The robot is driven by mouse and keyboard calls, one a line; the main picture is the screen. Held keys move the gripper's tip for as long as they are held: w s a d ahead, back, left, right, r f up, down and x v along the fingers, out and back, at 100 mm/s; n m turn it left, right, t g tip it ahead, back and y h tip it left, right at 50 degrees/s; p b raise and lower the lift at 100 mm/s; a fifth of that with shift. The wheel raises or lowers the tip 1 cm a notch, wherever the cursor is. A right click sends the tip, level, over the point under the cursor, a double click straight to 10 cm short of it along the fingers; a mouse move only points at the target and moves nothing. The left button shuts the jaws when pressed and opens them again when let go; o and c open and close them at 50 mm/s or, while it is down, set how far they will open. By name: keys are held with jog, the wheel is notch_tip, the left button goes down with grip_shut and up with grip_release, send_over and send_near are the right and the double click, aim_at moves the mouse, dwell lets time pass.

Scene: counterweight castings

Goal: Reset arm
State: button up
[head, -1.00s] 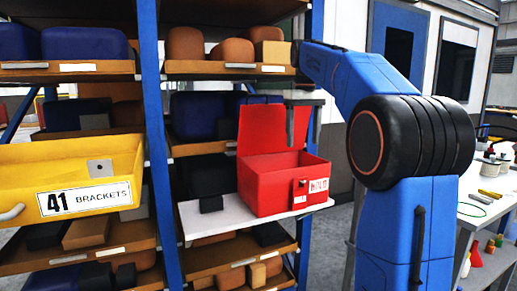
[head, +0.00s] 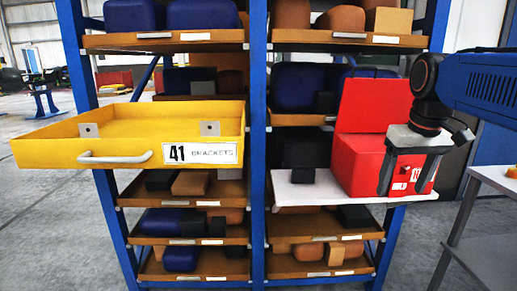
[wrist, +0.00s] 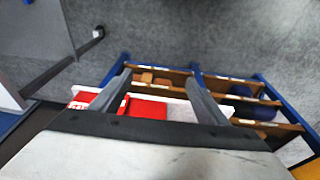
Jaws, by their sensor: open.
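My gripper (head: 408,175) hangs from my blue arm at the right of the head view, fingers pointing down. It is open, and nothing shows between its two fingers. In the head view it overlaps the front of a red box (head: 372,166) with a raised lid; I cannot tell how close they are. In the wrist view my gripper (wrist: 163,98) spreads its fingers over the shelf area, with the red box (wrist: 148,110) visible between and beside them, farther below.
The red box stands on a white shelf (head: 295,191) of the blue rack (head: 257,130). A table (head: 495,178) is at the right edge. Grey floor lies in front at left.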

jog(key=s+a+f+t, duration=0.1)
jog(key=s+a+f, duration=0.1)
jog(key=s+f, duration=0.5)
jog(key=s+a+f+t, duration=0.1)
jog(key=s+a+f, duration=0.2)
jog(key=s+f, duration=0.5)
notch_tip(320, 180, down, 5)
jog(key=shift+s+r, duration=0.15)
jog(key=shift+s, duration=0.05)
jog(key=shift+c, duration=0.5)
dwell(0.7)
